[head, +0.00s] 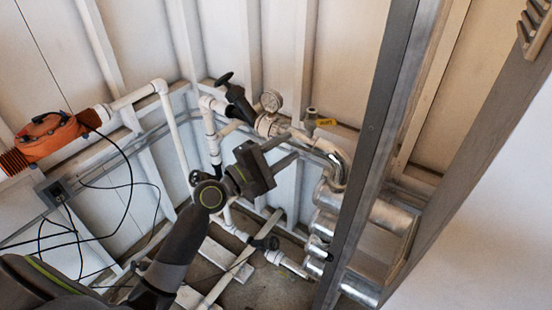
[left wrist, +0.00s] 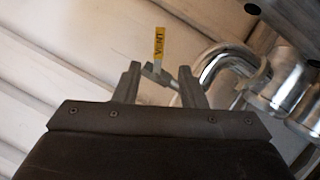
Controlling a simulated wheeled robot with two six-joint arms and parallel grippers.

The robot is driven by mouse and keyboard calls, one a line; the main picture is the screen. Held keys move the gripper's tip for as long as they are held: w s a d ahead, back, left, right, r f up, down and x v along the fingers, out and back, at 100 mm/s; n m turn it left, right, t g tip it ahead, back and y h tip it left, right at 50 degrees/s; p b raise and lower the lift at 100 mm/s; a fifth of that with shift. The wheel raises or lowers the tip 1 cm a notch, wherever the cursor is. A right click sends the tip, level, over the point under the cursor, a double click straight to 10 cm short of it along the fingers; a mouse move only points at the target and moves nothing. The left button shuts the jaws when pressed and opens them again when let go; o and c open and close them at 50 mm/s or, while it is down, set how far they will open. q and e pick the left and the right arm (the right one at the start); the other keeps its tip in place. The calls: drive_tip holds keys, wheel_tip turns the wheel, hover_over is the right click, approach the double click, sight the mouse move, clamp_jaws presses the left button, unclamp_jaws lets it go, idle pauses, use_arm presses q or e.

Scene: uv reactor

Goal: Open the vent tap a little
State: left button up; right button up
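The vent tap (head: 311,115) is a small grey metal fitting on the pipework in the head view, with a yellow tag (head: 326,122) at its right. In the left wrist view the yellow tag (left wrist: 159,42) reads VENT, and a grey tap lever (left wrist: 158,75) shows below it. My left gripper (head: 293,146) is open, its fingers pointing right toward the tap and a little below it in the picture. In the left wrist view the lever appears between the open fingertips (left wrist: 160,68); I cannot tell whether they touch it. My right gripper is not in view.
A pressure gauge (head: 271,100) and black-handled valve (head: 238,100) stand left of the tap. A shiny bent pipe (head: 336,165) lies right of my gripper. A grey upright post (head: 372,150) stands nearer on the right. An orange device (head: 48,136) is far left.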

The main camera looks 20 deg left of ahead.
use_arm(q)
drive_tip(key=shift+v, duration=1.15)
drive_tip(key=w+a+f+m+g+y, duration=0.1)
drive_tip(key=a+f+y, duration=0.2)
drive_tip(key=f, duration=0.8)
drive_tip(key=a+f+g+y, duration=0.2)
drive_tip(key=a+f+y, duration=0.15)
drive_tip(key=f, duration=0.75)
drive_tip(key=s+a+f+m+g+y+b, duration=0.15)
drive_tip(key=s+f, duration=0.25)
drive_tip(key=f, duration=0.4)
drive_tip(key=s+a+f+m+g+y+p, duration=0.1)
drive_tip(key=s+a+f+m+g, duration=0.15)
drive_tip(key=f, duration=0.65)
drive_tip(key=s+a+f+m+g+y, duration=0.15)
drive_tip(key=s+f+m+g, duration=0.3)
drive_tip(key=s+f, duration=1.35)
drive_tip(key=s+d+f+m+g, duration=0.1)
drive_tip(key=s+f+m+g, duration=0.1)
drive_tip(key=s, duration=0.9)
drive_tip(key=s+d+f+m+g+b, duration=0.1)
drive_tip(key=s+f+m, duration=0.3)
drive_tip(key=s, duration=0.7)
drive_tip(key=shift+f+g+y, duration=0.45)
drive_tip(key=shift+f+g, duration=0.1)
